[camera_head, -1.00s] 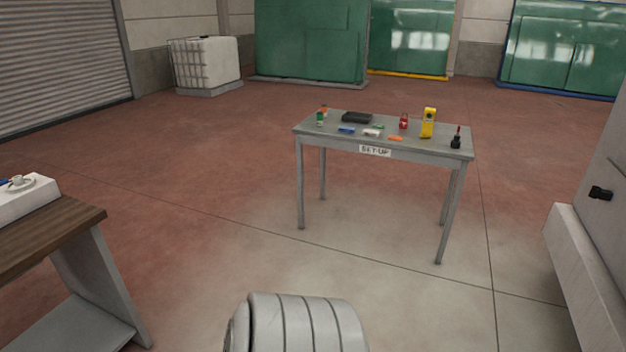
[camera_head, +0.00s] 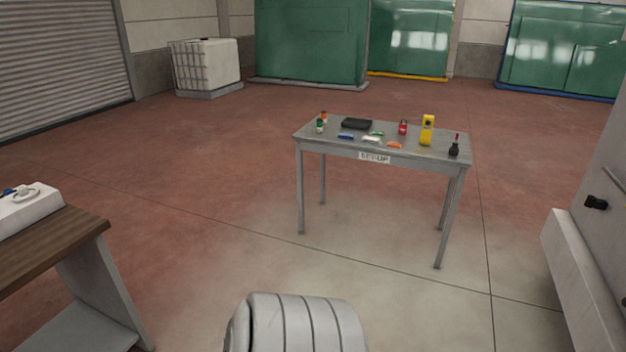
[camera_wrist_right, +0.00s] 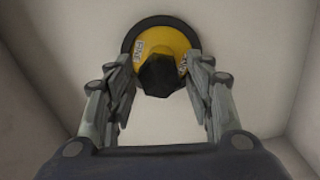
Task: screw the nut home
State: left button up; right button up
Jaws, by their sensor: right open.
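In the right wrist view a dark, faceted nut or knob (camera_wrist_right: 160,76) sits in front of a yellow round dial (camera_wrist_right: 152,42) with a black rim and small lettering. My right gripper (camera_wrist_right: 160,66) is open, with one finger on each side of the dark piece. I see a gap at both sides, and cannot tell how deep the fingers reach. The dial is on a pale surface inside a recess. The thread behind the dark piece is hidden. My left gripper is in neither view.
The set-up table (camera_head: 330,147) holds several small items, including a yellow device (camera_head: 427,130) and a black case (camera_head: 357,123). A wooden-topped bench (camera_head: 60,243) stands at left. A grey machine (camera_head: 590,250) stands at right. The floor around the table is clear.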

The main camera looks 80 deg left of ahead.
jog(key=shift+d, duration=0.1)
jog(key=c, duration=1)
jog(key=m+b, duration=0.7)
jog(key=m, duration=2)
jog(key=shift+r+m+b, duration=0.1)
jog(key=shift+m+b, duration=0.2)
jog(key=shift+b, duration=0.1)
jog(key=o, duration=1)
